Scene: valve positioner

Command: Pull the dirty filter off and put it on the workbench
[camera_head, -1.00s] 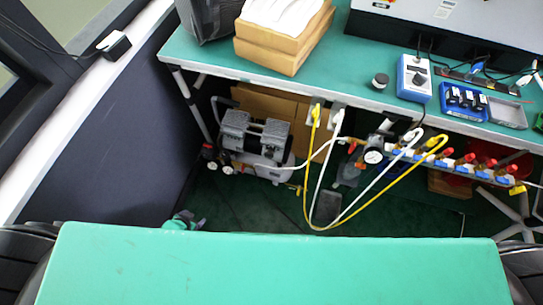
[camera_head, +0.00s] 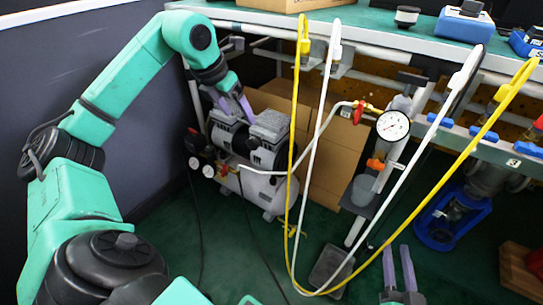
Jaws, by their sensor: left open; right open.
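I cannot make out for sure which part is the dirty filter. A silver and black air compressor (camera_head: 262,140) stands on the floor under the workbench (camera_head: 375,20), whose green top runs along the upper edge. My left gripper (camera_head: 240,106) is open, pointing down at the top of the compressor; whether it touches is unclear. A grey cup-like part (camera_head: 364,189) hangs below an orange fitting, under the pressure gauge (camera_head: 393,125). My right gripper (camera_head: 399,254) is open and empty at the bottom, below the hanging hoses, pointing upward in the picture.
A yellow hose (camera_head: 292,190) and a white hose (camera_head: 318,150) hang in loops in front of the bench. A cardboard box (camera_head: 335,165) stands behind the compressor. A blue machine (camera_head: 450,215) stands at the right. A black knob (camera_head: 407,16) sits on the bench.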

